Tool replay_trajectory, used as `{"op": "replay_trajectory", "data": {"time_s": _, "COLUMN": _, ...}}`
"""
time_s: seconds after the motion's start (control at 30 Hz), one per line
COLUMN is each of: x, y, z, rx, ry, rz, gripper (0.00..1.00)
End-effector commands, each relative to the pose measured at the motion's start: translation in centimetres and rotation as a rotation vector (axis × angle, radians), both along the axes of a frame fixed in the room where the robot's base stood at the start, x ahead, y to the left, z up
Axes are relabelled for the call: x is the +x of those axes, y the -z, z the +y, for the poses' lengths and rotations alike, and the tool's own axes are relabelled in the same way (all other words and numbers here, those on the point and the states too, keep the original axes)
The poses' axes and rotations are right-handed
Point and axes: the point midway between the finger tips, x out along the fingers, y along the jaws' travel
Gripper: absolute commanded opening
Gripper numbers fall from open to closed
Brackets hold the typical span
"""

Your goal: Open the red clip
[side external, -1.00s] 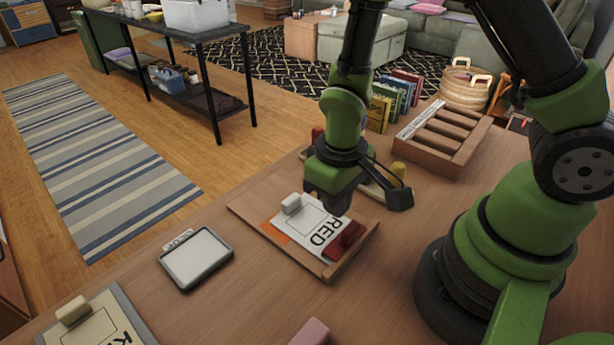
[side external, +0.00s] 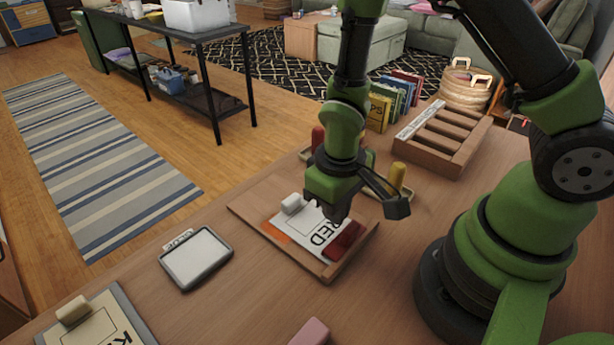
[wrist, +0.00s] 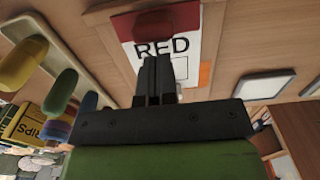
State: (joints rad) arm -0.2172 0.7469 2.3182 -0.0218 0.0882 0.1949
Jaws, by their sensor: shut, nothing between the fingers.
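The red clip (side external: 345,240) lies across the right end of a white card (side external: 305,226) marked RED, on a wooden board (side external: 262,217). It looks low and flat, with no raised lever clearly showing. In the wrist view the red clip (wrist: 150,24) is at the top, beyond the card's lettering. My gripper (side external: 336,216) is shut and empty, over the card on the far side of the clip and apart from it. In the wrist view my gripper (wrist: 156,62) has its fingers together, pointing toward the word RED. The exact height above the card cannot be told.
A pale block (side external: 292,203) sits at the card's left end. A tray with coloured pegs (side external: 397,176) stands behind my gripper, near a slotted wooden rack (side external: 447,140). A grey-framed pad (side external: 196,258) lies left of the board. A pink block (side external: 311,332) is at the front.

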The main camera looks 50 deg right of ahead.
Motion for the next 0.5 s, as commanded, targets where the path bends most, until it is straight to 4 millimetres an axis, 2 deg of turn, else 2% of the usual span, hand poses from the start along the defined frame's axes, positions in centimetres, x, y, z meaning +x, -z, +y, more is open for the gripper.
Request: {"op": "replay_trajectory", "data": {"time_s": 0.5, "x": 0.03, "y": 0.59, "z": 0.00, "rx": 0.000, "ry": 0.000, "rz": 0.000, "gripper": 0.00}}
